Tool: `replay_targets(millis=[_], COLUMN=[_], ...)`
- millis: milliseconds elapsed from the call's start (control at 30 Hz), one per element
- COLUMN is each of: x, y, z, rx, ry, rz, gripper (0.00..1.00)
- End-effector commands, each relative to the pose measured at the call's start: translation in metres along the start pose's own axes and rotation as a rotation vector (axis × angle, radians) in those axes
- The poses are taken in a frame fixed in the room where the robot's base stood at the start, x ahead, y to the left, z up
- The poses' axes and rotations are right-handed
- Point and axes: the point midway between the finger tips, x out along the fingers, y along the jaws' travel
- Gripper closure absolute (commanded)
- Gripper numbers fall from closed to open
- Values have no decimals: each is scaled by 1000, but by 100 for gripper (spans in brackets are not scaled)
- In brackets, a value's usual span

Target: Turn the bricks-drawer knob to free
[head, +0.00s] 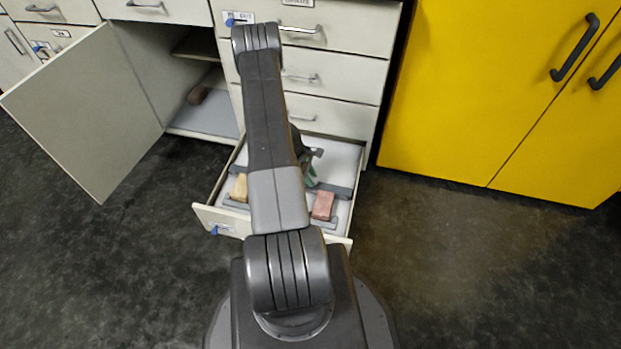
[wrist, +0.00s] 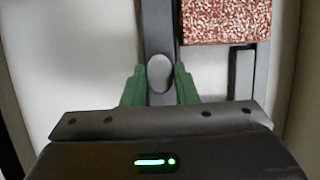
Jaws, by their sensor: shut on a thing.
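The open bottom drawer (head: 333,240) holds the bricks. A dark grey bar (head: 337,191) runs across its floor; it also shows in the wrist view (wrist: 158,20). On that bar sits a pale grey oval knob (wrist: 159,73). My gripper (wrist: 159,78) has its green fingers shut on the knob's two sides. In the head view my gripper (head: 309,170) is down inside the drawer, partly hidden by my arm, and the knob is hidden there. A red brick (head: 323,205) lies right of my arm and fills the upper right of the wrist view (wrist: 226,20). A yellow brick (head: 239,187) lies to the left.
A blue lever (head: 219,230) is on the drawer's front at the left. Closed drawers (head: 335,73) stack above it. A yellow cabinet (head: 480,90) is at right. Dark floor is clear both sides.

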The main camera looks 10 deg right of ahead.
Motion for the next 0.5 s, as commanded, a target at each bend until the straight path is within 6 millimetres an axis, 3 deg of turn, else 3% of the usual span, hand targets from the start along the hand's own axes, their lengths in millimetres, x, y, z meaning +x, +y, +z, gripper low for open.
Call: replay_targets(millis=[167, 200, 267, 500], x=[0, 0, 0, 0], y=[0, 0, 0, 0], z=[0, 0, 0, 0], rx=[-1, -1, 0, 0], ry=[0, 0, 0, 0], rz=[-1, -1, -1, -1], gripper=[96, 66, 54, 52])
